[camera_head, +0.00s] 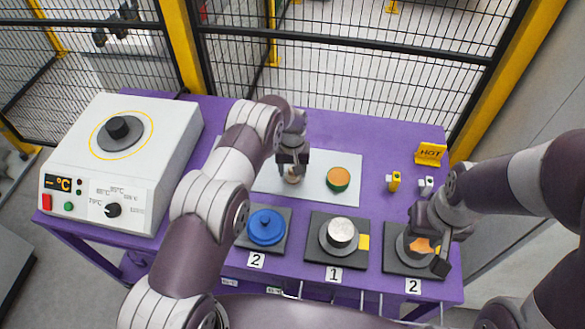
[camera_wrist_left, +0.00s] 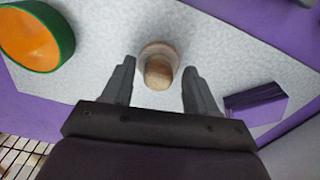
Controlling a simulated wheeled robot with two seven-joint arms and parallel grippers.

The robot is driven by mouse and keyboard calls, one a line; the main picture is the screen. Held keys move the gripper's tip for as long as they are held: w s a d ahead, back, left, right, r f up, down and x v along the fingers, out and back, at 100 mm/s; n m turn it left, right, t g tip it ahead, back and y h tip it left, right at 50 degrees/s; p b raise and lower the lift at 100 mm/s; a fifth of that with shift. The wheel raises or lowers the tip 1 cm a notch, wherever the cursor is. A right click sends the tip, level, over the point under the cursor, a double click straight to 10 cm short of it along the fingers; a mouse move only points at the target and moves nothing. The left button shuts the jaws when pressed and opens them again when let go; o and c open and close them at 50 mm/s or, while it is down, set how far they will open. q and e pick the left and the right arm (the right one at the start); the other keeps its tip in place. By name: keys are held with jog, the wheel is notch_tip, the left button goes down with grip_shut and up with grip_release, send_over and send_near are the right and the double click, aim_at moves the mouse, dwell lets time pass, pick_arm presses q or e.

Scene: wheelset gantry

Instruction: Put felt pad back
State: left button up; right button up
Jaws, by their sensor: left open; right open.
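A small round piece with a pale disc base and a wooden knob (camera_head: 292,180), perhaps the felt pad, stands on the light grey mat (camera_head: 312,198). My left gripper (camera_head: 291,173) is open just above it. In the left wrist view the knob (camera_wrist_left: 158,72) lies between the two spread fingers (camera_wrist_left: 159,66), with a gap on each side. My right gripper (camera_head: 432,245) is open at the right station marked 2, close to an orange piece (camera_head: 420,246) on a dark round base. The right fingers partly cover that station, and I cannot tell whether they touch the orange piece.
A green-rimmed orange disc (camera_head: 338,178) lies on the mat. In front are a blue lidded piece (camera_head: 266,227) and a silver cylinder (camera_head: 341,233) on dark plates. A hot plate (camera_head: 122,160) stands left; a yellow HOT sign (camera_head: 430,153) and small yellow block (camera_head: 394,181) stand right.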

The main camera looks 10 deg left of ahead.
pick_arm(q)
jog(key=s+a+r+b, duration=0.1)
jog(key=s+r+b, duration=0.1)
jog(key=r, duration=0.6)
jog(key=s+a+r+b, duration=0.1)
jog(key=s+r+b, duration=0.1)
jog(key=r, duration=0.6)
jog(key=s+a+r+m, duration=0.1)
jog(key=s+a+r, duration=0.1)
jog(key=s, duration=1)
jog(key=s+a+r+m+t, duration=0.1)
jog(key=s+a+r, duration=0.1)
jog(key=s, duration=1)
jog(key=shift+a+r, duration=0.25)
jog(key=shift+r, duration=0.25)
jog(key=shift+s, duration=0.15)
